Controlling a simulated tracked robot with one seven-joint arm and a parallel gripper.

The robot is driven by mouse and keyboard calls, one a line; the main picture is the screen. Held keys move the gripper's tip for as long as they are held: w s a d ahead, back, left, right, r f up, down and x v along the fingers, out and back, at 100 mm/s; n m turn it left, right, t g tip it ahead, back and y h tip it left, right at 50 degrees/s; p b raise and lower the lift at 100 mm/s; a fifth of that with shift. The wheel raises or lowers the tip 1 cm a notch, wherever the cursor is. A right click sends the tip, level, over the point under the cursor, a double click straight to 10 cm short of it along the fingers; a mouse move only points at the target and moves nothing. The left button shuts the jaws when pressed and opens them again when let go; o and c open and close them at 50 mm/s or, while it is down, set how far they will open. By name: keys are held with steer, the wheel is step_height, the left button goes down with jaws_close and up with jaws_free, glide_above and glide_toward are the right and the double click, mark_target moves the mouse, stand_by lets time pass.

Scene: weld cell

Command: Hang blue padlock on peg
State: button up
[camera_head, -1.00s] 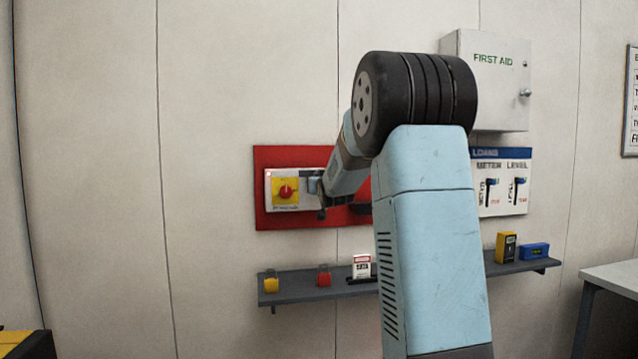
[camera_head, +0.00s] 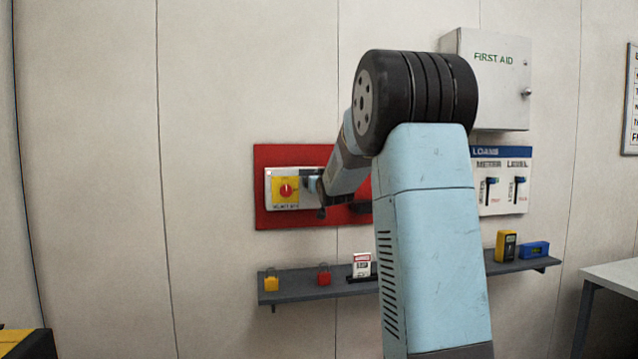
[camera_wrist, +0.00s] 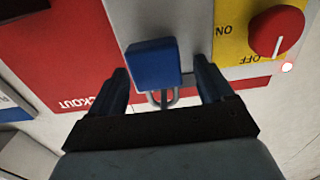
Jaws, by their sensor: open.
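The blue padlock (camera_wrist: 153,63) shows in the wrist view against the pale panel plate, its body between and just beyond my fingertips. Its grey shackle (camera_wrist: 174,97) points toward my palm. A thin grey bar shows inside the shackle loop and may be the peg; I cannot tell for sure whether the shackle is around it. My gripper (camera_wrist: 162,80) is open, with one dark finger on each side of the padlock and gaps visible. In the head view my gripper (camera_head: 319,200) is at the red lockout board (camera_head: 300,154), and my arm hides the board's right part.
A yellow switch with a red knob (camera_wrist: 277,30) is close beside my right finger in the wrist view. Below the board, a grey shelf (camera_head: 310,290) holds a yellow padlock (camera_head: 271,283), a red padlock (camera_head: 324,277) and tags (camera_head: 362,265). A first aid cabinet (camera_head: 492,85) hangs right.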

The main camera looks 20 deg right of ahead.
steer(key=s+a+f+g+y, duration=0.1)
steer(key=s+a+f+g, duration=0.3)
steer(key=s, duration=1.2)
steer(key=s+a+f+n+g+y, duration=0.1)
steer(key=s+a+f+g, duration=0.3)
steer(key=s, duration=1.3)
steer(key=s+a+f+n+g+y, duration=0.1)
steer(key=s+a+f+g, duration=0.3)
steer(key=s+a, duration=0.6)
steer(key=s+f, duration=0.2)
steer(key=s, duration=0.5)
steer(key=shift+f, duration=0.3)
